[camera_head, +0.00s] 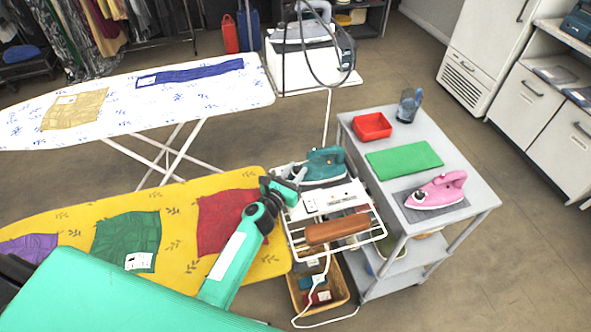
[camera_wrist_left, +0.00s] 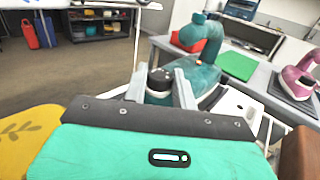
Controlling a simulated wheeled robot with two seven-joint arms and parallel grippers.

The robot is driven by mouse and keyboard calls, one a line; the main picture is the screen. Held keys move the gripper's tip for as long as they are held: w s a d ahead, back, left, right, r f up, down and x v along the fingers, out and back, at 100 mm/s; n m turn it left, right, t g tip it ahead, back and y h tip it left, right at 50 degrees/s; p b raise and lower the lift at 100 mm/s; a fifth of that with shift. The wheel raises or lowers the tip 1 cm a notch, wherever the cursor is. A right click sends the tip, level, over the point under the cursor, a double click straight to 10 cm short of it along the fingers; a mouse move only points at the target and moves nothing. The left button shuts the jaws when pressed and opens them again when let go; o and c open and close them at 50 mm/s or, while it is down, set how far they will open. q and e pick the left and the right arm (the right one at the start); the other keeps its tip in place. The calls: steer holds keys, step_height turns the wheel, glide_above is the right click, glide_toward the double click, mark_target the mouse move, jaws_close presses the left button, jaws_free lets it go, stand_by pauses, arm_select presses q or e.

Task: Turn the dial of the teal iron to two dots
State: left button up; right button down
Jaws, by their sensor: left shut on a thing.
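The teal iron (camera_head: 325,162) lies on the white rest at the right end of the yellow ironing board; it also shows in the left wrist view (camera_wrist_left: 207,45). Its dark-topped dial (camera_wrist_left: 160,77) is at the end facing me. My left gripper (camera_head: 290,188) is at that end, and in the left wrist view its two grey fingers (camera_wrist_left: 160,88) stand on either side of the dial, shut on it. The dial's dots and setting cannot be read. In the head view the gripper partly hides the dial end. My right gripper is in neither view.
A grey trolley (camera_head: 468,172) stands to the right with a red tray (camera_head: 372,127), a green cloth (camera_head: 404,159) and a pink iron (camera_head: 437,191). A brown roll (camera_head: 337,229) lies on the wire rack near the gripper. Folded cloths lie on the yellow board (camera_head: 180,196).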

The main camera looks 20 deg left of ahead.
arm_select(q)
steer(key=shift+w+a+m+g+h, duration=0.15)
steer(key=shift+m+g+h, duration=0.25)
steer(key=shift+m+h, duration=0.6)
steer(key=h, duration=0.1)
steer(key=m+g+h, duration=0.1)
steer(key=h, duration=0.1)
steer(key=shift+a+f, duration=0.1)
steer(key=shift+a, duration=0.1)
steer(key=m+g+h+b, duration=0.2)
steer(key=m+h+b, duration=0.1)
steer(key=shift+w+a+f+g+h, duration=0.1)
steer(key=shift+g+h, duration=0.2)
steer(key=shift+g, duration=0.1)
steer(key=shift+m+g+h+b, duration=0.65)
steer(key=shift+m+g+h, duration=0.15)
steer(key=shift+m+g, duration=0.15)
steer(key=shift+r, duration=0.2)
steer(key=o, duration=1)
steer(key=shift+w, duration=0.1)
